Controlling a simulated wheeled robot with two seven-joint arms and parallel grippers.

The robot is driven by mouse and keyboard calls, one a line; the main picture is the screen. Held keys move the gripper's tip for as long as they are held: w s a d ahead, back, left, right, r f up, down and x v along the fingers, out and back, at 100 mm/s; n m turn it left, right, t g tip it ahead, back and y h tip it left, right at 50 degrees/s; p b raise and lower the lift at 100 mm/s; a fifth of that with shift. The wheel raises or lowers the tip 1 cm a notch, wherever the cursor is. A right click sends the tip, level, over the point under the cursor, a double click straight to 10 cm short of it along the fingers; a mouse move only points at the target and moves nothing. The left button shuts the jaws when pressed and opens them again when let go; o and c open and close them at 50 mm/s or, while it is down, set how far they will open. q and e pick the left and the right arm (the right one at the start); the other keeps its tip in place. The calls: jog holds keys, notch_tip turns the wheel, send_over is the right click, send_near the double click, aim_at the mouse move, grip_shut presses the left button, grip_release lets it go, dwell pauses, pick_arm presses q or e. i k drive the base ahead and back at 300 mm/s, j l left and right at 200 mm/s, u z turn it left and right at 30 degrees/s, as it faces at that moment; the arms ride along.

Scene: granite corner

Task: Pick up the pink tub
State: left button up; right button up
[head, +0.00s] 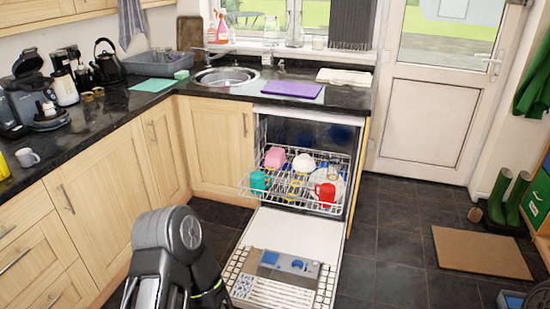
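The pink tub (275,157) sits in the pulled-out upper rack of the open dishwasher (308,128), at the rack's back left. It looks like a small pink box-shaped container. Part of my arm shows at the bottom left of the head view, in front of the dishwasher, but no gripper fingers can be made out on it. My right gripper does not show; only a small dark part, perhaps mine, is at the bottom right edge. Nothing is seen touching the tub.
The rack (293,199) also holds a teal cup (259,181), a red mug (325,193) and white dishes (303,163). The lowered dishwasher door (290,237) juts over the floor. Dark floor tiles (392,240) to its right are clear, up to a brown mat (481,254).

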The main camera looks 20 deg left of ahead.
aim_at(275, 158)
jog(key=i+l+z, duration=0.25)
jog(key=i+l, duration=0.25)
jog(key=i+l+z, duration=0.25)
jog(key=i+l, duration=0.15)
jog(key=i, duration=0.15)
jog(key=i+l+z, duration=0.2)
jog(key=i, duration=0.35)
jog(key=i+u, duration=0.15)
jog(key=i, duration=0.45)
jog(key=i+l+u, duration=0.15)
jog(key=i, duration=0.4)
jog(key=i+l+u, duration=0.2)
jog(key=i, duration=0.4)
jog(key=i+u, duration=0.95)
jog(key=i+l+u, duration=0.25)
jog(key=u, duration=0.2)
jog(key=i, duration=0.1)
